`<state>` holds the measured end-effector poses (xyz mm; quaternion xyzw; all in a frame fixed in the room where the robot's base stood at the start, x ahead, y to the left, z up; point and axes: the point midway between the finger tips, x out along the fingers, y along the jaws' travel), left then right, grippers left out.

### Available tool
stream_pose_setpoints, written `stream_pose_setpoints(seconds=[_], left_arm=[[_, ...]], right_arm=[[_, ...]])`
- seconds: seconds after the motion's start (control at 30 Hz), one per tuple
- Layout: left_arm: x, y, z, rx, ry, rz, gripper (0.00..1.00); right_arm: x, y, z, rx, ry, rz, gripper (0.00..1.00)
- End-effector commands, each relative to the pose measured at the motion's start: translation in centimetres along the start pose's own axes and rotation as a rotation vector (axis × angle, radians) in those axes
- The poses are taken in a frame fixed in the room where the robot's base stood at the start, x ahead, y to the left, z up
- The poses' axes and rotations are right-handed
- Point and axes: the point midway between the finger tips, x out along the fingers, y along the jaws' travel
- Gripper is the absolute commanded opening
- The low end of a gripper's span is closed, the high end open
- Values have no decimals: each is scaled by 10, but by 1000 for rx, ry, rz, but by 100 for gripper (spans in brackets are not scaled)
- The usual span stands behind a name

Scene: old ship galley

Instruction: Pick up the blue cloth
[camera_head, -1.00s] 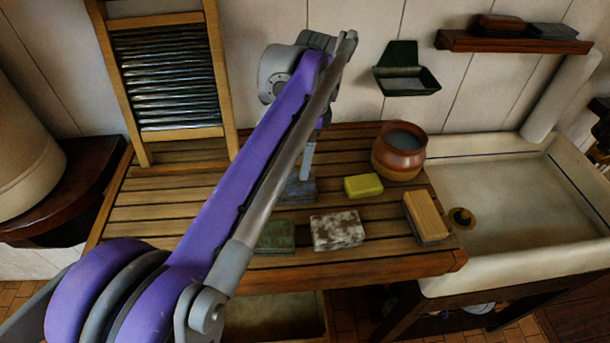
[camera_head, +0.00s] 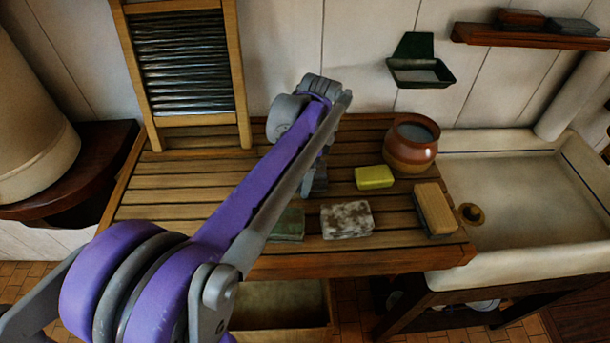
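My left arm reaches in from the lower left over the slatted wooden counter (camera_head: 180,200). My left gripper (camera_head: 316,182) is low at the middle of the counter, largely hidden behind its own arm. Its fingers cannot be made out clearly, so I cannot tell whether it is open or shut. A small grey-blue patch shows at the gripper's lower end, where the blue cloth lay in the earlier frame. I cannot separate cloth from gripper there, nor tell whether they touch. My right gripper is not in view.
A yellow block (camera_head: 374,177), a mottled white block (camera_head: 347,220), a green block (camera_head: 289,225) and a wooden block (camera_head: 435,209) lie close by. A brown pot (camera_head: 411,146) stands behind them. A washboard (camera_head: 190,65) leans at the back; a sink (camera_head: 520,195) is right.

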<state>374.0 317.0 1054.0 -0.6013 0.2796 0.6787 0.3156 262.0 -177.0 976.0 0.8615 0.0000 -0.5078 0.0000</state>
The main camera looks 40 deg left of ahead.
Motion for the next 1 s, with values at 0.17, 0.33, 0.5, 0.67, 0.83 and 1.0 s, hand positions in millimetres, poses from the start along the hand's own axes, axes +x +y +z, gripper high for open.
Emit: stream_pose_setpoints(seconds=[0.17, 0.33, 0.5, 0.67, 0.83, 1.0], left_arm=[[0, 0, 0, 0, 0, 0, 77], [0, 0, 0, 0, 0, 0, 46], [0, 0, 0, 0, 0, 0, 20], [0, 0, 0, 0, 0, 0, 20], [-6, 0, 1, 0, 0, 0, 20], [-28, 0, 3, 0, 0, 0, 20]], right_arm=[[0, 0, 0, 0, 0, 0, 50], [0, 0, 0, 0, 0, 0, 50], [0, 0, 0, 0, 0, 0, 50], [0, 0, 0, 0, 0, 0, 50], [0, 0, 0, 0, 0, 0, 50], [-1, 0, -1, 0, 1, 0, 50]])
